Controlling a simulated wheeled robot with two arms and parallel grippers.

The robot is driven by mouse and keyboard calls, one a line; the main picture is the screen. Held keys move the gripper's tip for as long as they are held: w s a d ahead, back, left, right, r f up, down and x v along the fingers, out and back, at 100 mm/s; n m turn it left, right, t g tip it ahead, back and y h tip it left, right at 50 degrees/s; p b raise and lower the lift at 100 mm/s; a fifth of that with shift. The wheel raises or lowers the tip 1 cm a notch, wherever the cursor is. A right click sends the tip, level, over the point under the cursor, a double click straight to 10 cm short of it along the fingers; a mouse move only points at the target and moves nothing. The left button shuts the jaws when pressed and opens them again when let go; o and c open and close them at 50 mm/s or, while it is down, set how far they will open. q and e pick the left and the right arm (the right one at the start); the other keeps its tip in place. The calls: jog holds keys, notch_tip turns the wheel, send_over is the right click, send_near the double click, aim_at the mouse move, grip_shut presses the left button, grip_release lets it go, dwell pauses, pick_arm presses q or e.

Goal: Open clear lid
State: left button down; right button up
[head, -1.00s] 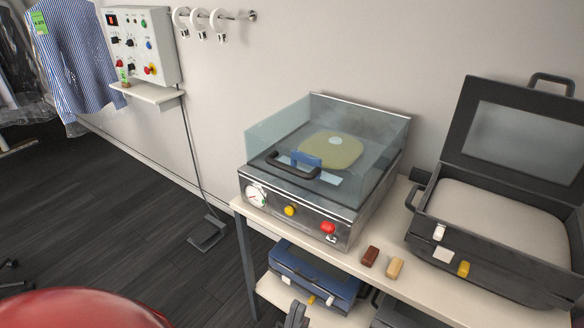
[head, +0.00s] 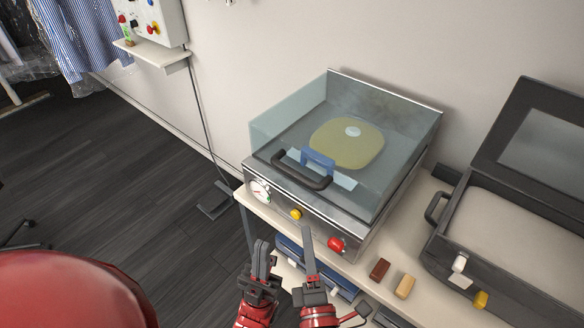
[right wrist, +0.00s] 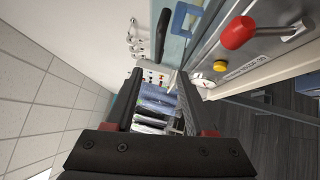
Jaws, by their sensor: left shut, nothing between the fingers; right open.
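The clear lid (head: 285,122) is down on a steel appliance (head: 350,228). Its black bar handle (head: 302,171) is at the lid's front; the handle also shows in the right wrist view (right wrist: 163,32). A yellow-green round pad (head: 348,148) and a blue piece (head: 318,160) show through the lid. My left gripper (head: 261,246) is shut and empty, below and in front of the appliance. My right gripper (head: 306,232) is beside it, nearer the front panel. It is open and empty, its spread fingers clear in the right wrist view (right wrist: 160,74), apart from the handle.
The front panel carries a gauge (head: 260,190), a yellow knob (head: 296,214) and a red knob (head: 337,244). Brown (head: 380,269) and tan (head: 405,286) blocks lie on the table. An open black case (head: 440,247) stands at right. A blue case (head: 290,248) sits on the lower shelf.

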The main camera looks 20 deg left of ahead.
jog(key=w+b, duration=0.1)
send_near(297, 176)
jog(key=p+x, duration=0.1)
jog(key=x, duration=0.2)
jog(key=p+x, duration=0.1)
jog(key=x, duration=0.6)
jog(key=shift+w+f+p, duration=0.3)
jog(key=shift+f+p, duration=0.05)
jog(key=shift+p, duration=0.05)
grip_shut()
dwell(0.8)
